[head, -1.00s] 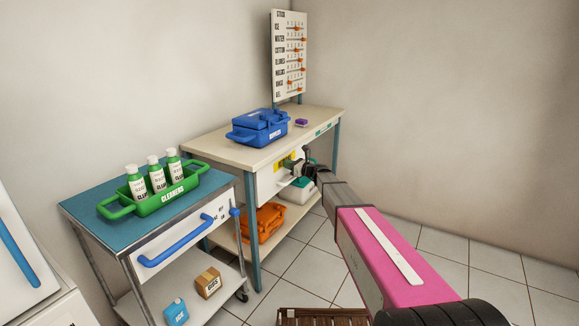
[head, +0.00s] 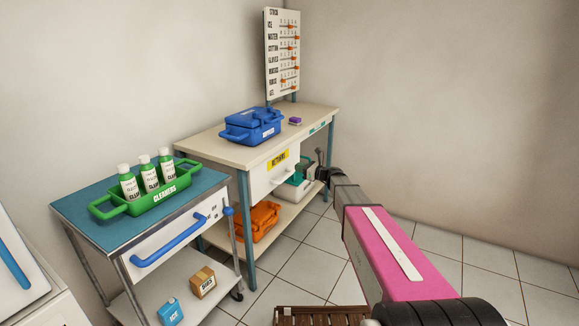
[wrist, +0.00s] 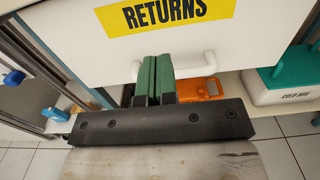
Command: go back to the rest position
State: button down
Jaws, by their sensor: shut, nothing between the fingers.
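My gripper (wrist: 153,80) is shut and empty, its two green fingers together in the wrist view. In that view the fingertips show in front of the white drawer (wrist: 200,50) with the yellow RETURNS label, near its white handle (wrist: 208,62); I cannot tell whether they touch it. In the head view my arm reaches from the lower right toward the right end of the bench, and the fingers there are mostly hidden or too small to make out. The RETURNS drawer (head: 262,178) looks closed under the bench top.
A bench (head: 205,143) carries a blue case (head: 250,128) and a small purple item (head: 295,121). Its lower shelf holds an orange crate (head: 255,222) and a cold box (head: 293,190). A cart (head: 75,205) with a green CLEANERS tray (head: 160,200) stands left. Floor (head: 440,240) is open at right.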

jog(key=s+d+f+n+g+h, duration=0.25)
jog(key=s+f+n, duration=0.3)
jog(key=s, duration=0.45)
jog(key=s+d+f+n+g+h, duration=0.2)
jog(key=s+f+n+g+h, duration=0.3)
jog(key=s, duration=0.6)
jog(key=s+d+f+n+h, duration=0.1)
jog(key=s+d+n+h, duration=0.3)
jog(key=s, duration=0.5)
jog(key=s+d+f+n+g+h, duration=0.1)
jog(key=s+d+f+n+h, duration=0.1)
jog(key=s+d+n+h, duration=0.2)
jog(key=s+d+n, duration=0.2)
jog(key=s+n, duration=0.2)
jog(key=n, duration=0.1)
jog(key=shift+s+d, duration=0.35)
jog(key=shift+d, duration=0.05)
